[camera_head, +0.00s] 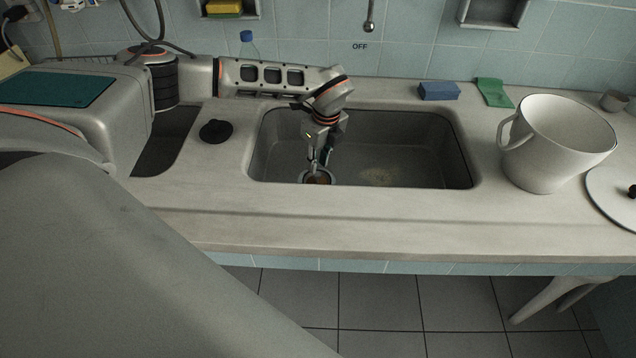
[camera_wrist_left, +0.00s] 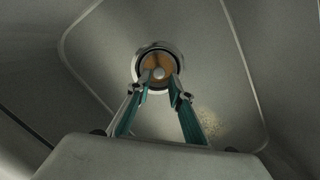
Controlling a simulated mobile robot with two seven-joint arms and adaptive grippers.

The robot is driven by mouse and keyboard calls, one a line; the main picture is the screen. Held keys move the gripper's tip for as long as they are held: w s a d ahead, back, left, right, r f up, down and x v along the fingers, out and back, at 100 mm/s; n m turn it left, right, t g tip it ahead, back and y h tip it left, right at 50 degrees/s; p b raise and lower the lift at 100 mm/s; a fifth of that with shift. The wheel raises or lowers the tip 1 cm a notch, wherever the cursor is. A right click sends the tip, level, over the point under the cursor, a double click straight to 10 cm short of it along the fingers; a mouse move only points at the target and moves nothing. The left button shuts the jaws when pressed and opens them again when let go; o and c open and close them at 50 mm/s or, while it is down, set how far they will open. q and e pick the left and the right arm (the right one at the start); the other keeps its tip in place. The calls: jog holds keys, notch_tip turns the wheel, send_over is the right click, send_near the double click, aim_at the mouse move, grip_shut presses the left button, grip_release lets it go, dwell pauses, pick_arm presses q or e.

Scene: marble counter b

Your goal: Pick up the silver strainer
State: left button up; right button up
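The silver strainer (camera_head: 318,178) is in the sink (camera_head: 420,160), low near its front wall. In the left wrist view it is a round silver rim with a brownish inside and a small pale knob in the middle (camera_wrist_left: 158,73). My left gripper (camera_head: 318,166) reaches down into the sink right over it. In the left wrist view the gripper's two fingers (camera_wrist_left: 161,90) are apart, with their tips on either side of the knob's near edge. I cannot tell whether they touch it. My right gripper is not in view.
The sink walls surround the left gripper. A black round stopper (camera_head: 216,131) lies left of the sink. A blue sponge (camera_head: 439,91), a green cloth (camera_head: 493,92) and a large white pot (camera_head: 550,150) are to the right. A pale stain (camera_head: 378,175) marks the sink floor.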

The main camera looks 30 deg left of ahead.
aim_at(317, 173)
pick_arm(q)
notch_tip(317, 173, down, 5)
jog(key=shift+s+a+f+b, duration=0.1)
jog(key=shift+a+f+b, duration=0.05)
jog(key=shift+b, duration=0.45)
jog(key=shift+a+f, duration=0.1)
jog(key=shift+f, duration=0.3)
jog(key=shift+r, duration=0.1)
grip_shut()
